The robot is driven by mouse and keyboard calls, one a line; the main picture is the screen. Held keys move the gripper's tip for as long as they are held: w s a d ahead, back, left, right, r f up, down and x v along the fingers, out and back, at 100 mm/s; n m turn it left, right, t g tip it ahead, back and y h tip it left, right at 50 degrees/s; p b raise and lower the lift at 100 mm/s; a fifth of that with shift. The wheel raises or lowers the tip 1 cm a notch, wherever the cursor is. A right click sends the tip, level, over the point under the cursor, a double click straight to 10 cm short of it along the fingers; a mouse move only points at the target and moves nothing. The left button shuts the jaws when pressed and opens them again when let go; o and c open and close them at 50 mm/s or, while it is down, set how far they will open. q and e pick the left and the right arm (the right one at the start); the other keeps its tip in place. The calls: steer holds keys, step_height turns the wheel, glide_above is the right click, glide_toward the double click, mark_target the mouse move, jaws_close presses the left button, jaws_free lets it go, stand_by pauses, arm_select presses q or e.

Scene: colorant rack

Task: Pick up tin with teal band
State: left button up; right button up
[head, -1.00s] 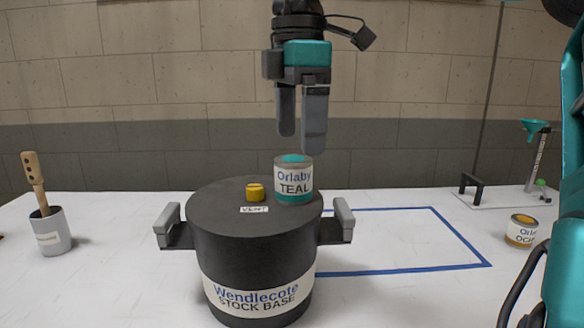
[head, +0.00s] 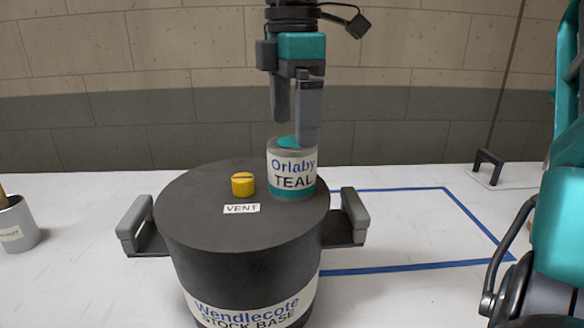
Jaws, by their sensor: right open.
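The tin with the teal band (head: 291,172) stands upright on the lid of the black drum (head: 195,228), near the lid's right back edge. Its label reads "Orlaby TEAL" and its top is teal. My right gripper (head: 293,133) points straight down at the tin, its jaws open and empty. The fingertips are at about the height of the tin's top in the picture. The near finger overlaps the tin's top edge, and I cannot tell whether it touches. My left gripper is not in view.
A yellow vent cap (head: 243,184) rises from the lid left of the tin. The drum has grey side handles (head: 354,214). A blue taped outline (head: 420,264) lies on the white table, clear inside. A grey cup (head: 16,224) stands at the left edge.

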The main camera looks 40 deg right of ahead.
mark_target(292, 164)
step_height(292, 164, down, 8)
steer(key=shift+r, duration=0.1)
stand_by(0.4)
steer(key=c, duration=1.1)
